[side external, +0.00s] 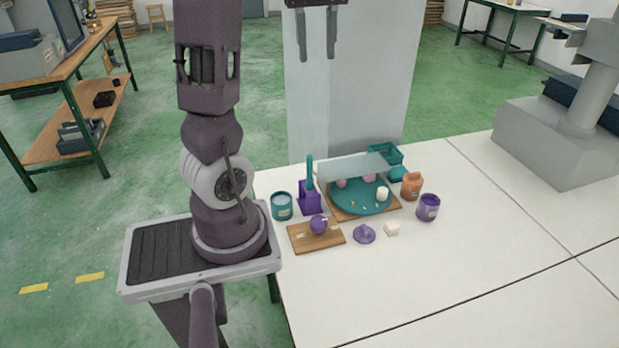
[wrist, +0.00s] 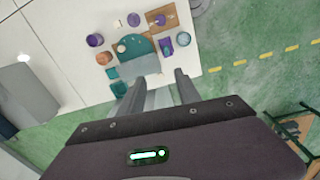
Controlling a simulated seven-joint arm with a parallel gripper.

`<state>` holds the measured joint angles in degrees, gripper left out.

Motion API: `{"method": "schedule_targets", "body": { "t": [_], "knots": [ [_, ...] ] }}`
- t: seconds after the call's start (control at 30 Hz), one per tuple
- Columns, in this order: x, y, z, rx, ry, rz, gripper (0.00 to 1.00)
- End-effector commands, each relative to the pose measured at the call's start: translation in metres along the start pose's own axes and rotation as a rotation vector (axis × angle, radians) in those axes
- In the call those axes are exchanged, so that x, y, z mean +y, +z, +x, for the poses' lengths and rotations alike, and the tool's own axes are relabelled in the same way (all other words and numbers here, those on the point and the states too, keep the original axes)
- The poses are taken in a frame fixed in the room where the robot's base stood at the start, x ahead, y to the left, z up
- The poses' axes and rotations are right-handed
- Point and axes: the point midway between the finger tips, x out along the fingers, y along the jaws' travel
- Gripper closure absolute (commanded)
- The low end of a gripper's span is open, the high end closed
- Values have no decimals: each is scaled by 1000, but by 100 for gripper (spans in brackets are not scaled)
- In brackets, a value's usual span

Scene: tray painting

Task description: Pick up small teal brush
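A teal upright handle (side external: 309,172), which looks like the small teal brush, stands in a purple holder (side external: 309,199) on the white table. Its lower end is hidden inside the holder. The holder also shows small in the wrist view (wrist: 167,46), where the brush is too small to make out clearly. My gripper (side external: 317,58) is high above the table, at the top of the side view, well apart from the brush. Its fingers point down and are spread with nothing between them. The wrist view (wrist: 160,80) also shows the two fingers apart.
A teal cup (side external: 282,211) stands left of the holder. A round teal tray (side external: 350,206) with a clear panel (side external: 345,170) stands right of it. A board (side external: 300,240) with a purple ball lies in front. An orange jar (side external: 412,187) and purple can (side external: 428,208) stand further right.

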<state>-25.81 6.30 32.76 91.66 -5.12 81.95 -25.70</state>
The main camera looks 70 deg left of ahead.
Motion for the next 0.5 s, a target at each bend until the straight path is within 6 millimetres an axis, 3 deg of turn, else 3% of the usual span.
{"method": "schedule_targets", "body": {
  "t": [0.07, 0.27, 0.5],
  "knots": [
    [-11, -27, 7, -4, -49, -121, 60],
    [-12, -18, 79, -11, -42, -99, 60],
    [-17, -16, 187, -15, -45, -100, 60]
  ]
}}
